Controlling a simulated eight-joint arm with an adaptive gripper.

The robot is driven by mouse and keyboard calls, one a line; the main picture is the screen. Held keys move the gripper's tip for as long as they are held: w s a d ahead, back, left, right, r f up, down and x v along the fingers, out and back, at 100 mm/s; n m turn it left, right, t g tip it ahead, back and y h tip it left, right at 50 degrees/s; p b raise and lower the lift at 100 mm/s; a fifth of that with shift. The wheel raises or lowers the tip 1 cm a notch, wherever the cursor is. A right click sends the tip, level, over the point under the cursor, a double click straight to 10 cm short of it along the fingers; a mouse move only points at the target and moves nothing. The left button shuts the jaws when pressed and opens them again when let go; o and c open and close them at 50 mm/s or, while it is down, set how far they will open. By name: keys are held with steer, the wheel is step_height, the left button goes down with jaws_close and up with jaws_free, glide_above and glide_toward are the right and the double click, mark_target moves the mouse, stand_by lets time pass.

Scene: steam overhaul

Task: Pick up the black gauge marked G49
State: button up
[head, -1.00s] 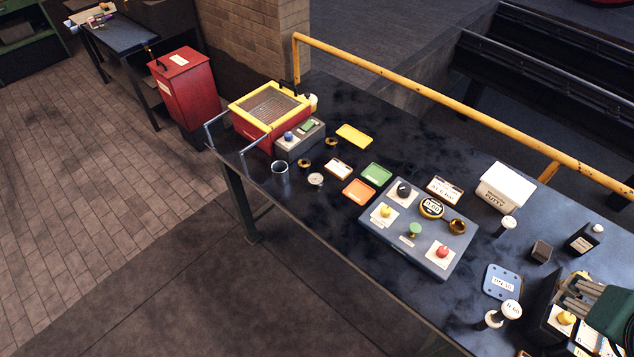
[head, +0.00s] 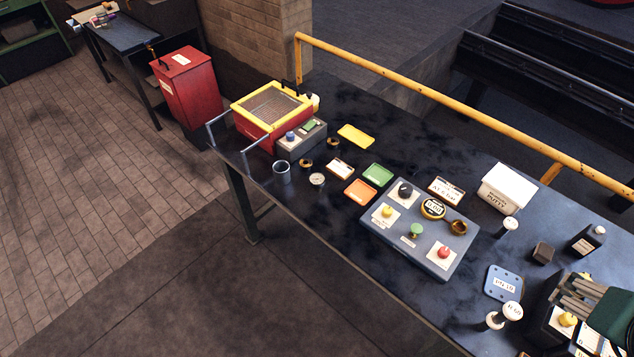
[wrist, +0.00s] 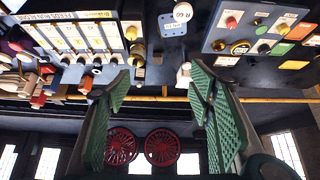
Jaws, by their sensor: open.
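I cannot read a G49 mark on anything in either view, so I cannot tell which thing is the black gauge. A small round white-faced dial (head: 317,180) lies on the bench near its left front edge. A dark cylinder with a white top (head: 508,226) stands right of the grey control panel, but its mark is unreadable. A white-topped piece with a blurred label (head: 512,310) is near the right front. My gripper (wrist: 160,75) is open and empty in the wrist view, its green ribbed fingers apart, with the bench things beyond them.
The dark bench (head: 350,260) holds a grey control panel (head: 385,235) with knobs, a white putty box (head: 507,188), green (head: 377,174) and orange (head: 360,191) trays, and a yellow-rimmed red box (head: 270,108). A yellow rail (head: 430,94) runs behind. The right end is crowded.

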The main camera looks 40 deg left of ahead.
steer(key=shift+w+a, duration=0.1)
steer(key=w+a+n+g+y, duration=0.1)
steer(key=w+a+n, duration=0.3)
steer(key=a, duration=0.5)
steer(key=w+a+n+g, duration=0.1)
steer(key=w+a, duration=0.6)
steer(key=a, duration=0.2)
steer(key=w+a+n+g+y, duration=0.1)
steer(key=w+a+n+g, duration=0.15)
steer(key=w+a, duration=0.45)
steer(key=n+g+h+b, duration=0.1)
steer(key=n+g+h, duration=0.15)
steer(key=n, duration=0.75)
glide_above(317, 178)
steer(key=shift+y, duration=0.25)
steer(key=f, duration=2.6)
steer(key=shift+w+d, duration=0.25)
steer(key=shift+s+a+f, duration=0.2)
steer(key=shift+a+f, duration=0.05)
